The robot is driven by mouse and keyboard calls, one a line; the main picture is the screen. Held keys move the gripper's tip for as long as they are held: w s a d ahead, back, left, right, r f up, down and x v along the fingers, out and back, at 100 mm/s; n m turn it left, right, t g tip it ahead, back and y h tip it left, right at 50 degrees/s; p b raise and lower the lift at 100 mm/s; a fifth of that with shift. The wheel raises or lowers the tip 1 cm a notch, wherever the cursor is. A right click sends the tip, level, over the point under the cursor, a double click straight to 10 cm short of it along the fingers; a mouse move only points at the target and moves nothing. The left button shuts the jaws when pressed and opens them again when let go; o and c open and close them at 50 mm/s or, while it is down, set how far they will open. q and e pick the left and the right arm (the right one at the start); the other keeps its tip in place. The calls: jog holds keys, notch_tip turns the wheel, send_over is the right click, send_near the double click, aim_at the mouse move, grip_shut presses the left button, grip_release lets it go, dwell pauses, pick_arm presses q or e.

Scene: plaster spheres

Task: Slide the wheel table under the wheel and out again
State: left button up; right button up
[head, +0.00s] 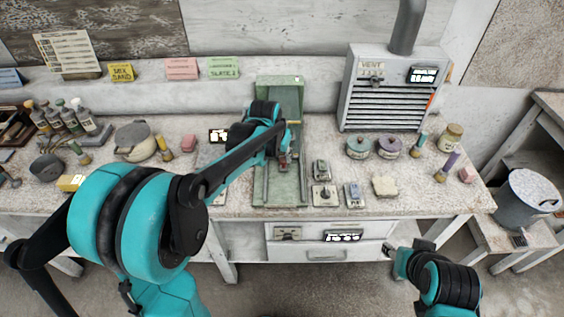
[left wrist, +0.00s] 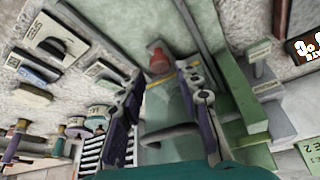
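The green grinding machine (head: 291,90) stands upright at the back of the bench, with a long bed (head: 297,190) running toward the front edge. My left arm crosses it and hides its middle, so I cannot make out the wheel. My left gripper (head: 283,158) is over the bed. In the left wrist view the left gripper (left wrist: 168,72) is open, its fingers apart on either side of a red knob (left wrist: 158,61) near the tips. A flat grey-green table surface (left wrist: 163,103) lies between the fingers. My right gripper (head: 408,252) is low at right, before the bench; its fingers are unclear.
Small switch boxes (head: 324,194) and a pale block (head: 384,186) sit right of the bed. A vent unit (head: 395,85) with a pipe stands behind them. Jars (head: 359,148) stand nearby. A round lidded pot (head: 135,141) and bottles (head: 85,118) are at left.

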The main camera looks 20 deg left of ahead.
aim_at(283, 160)
pick_arm(q)
jog(key=shift+b+x, duration=0.6)
jog(key=shift+x, duration=1.35)
grip_shut()
jog(key=s+d+p, duration=0.1)
jog(key=s, duration=0.3)
jog(key=s+d+p, duration=0.1)
jog(key=s, duration=0.4)
jog(key=s+d+p, duration=0.1)
jog(key=s+d, duration=0.1)
jog(key=s, duration=0.3)
jog(key=shift+s+d+r, duration=0.1)
jog(key=shift+s+d, duration=0.05)
jog(key=shift+s, duration=0.1)
jog(key=shift+s+d, duration=0.15)
jog(key=shift+s, duration=0.5)
